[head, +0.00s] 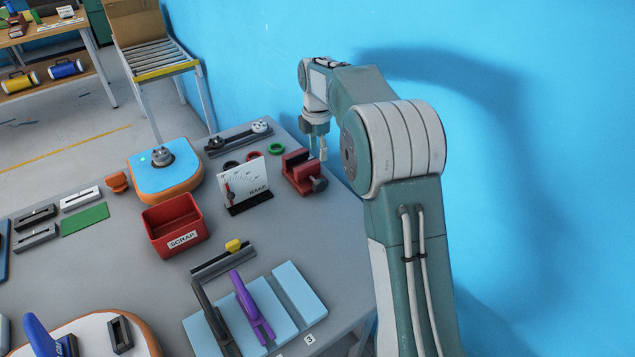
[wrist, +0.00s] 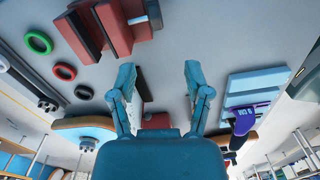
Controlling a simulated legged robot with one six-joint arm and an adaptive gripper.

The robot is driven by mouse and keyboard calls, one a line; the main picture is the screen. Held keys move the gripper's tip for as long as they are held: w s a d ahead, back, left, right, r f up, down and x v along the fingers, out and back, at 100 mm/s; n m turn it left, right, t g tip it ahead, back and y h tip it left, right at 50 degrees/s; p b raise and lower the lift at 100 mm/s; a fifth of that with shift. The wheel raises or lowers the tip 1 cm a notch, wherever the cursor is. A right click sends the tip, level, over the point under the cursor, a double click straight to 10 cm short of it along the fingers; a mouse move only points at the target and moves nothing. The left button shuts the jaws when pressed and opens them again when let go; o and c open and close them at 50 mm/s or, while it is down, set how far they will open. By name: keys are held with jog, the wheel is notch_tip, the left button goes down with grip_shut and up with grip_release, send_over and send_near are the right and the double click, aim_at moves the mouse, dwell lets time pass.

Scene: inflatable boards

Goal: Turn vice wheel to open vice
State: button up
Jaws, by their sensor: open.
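The red vice (head: 298,170) stands near the wall-side edge of the grey bench. Its dark wheel (head: 320,184) sits at its right front end in the head view. In the wrist view, the vice (wrist: 118,28) is at the top left, with two red jaws, a gap between them, and a short silver shaft leading to the wheel (wrist: 153,14). My gripper (head: 318,150) hangs pointing down, beside and above the vice.
A white gauge card (head: 244,182) stands left of the vice, with a green ring (head: 276,149) behind. A red scrap bin (head: 176,225) and light blue boards (head: 299,291) are nearer me. The blue wall (head: 530,120) rises close to the right of the bench.

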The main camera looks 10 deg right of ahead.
aim_at(318, 181)
jog(key=shift+n, duration=0.9)
jog(key=f, duration=1.2)
jog(key=shift+w+f, duration=0.2)
jog(key=shift+w, duration=0.15)
grip_shut()
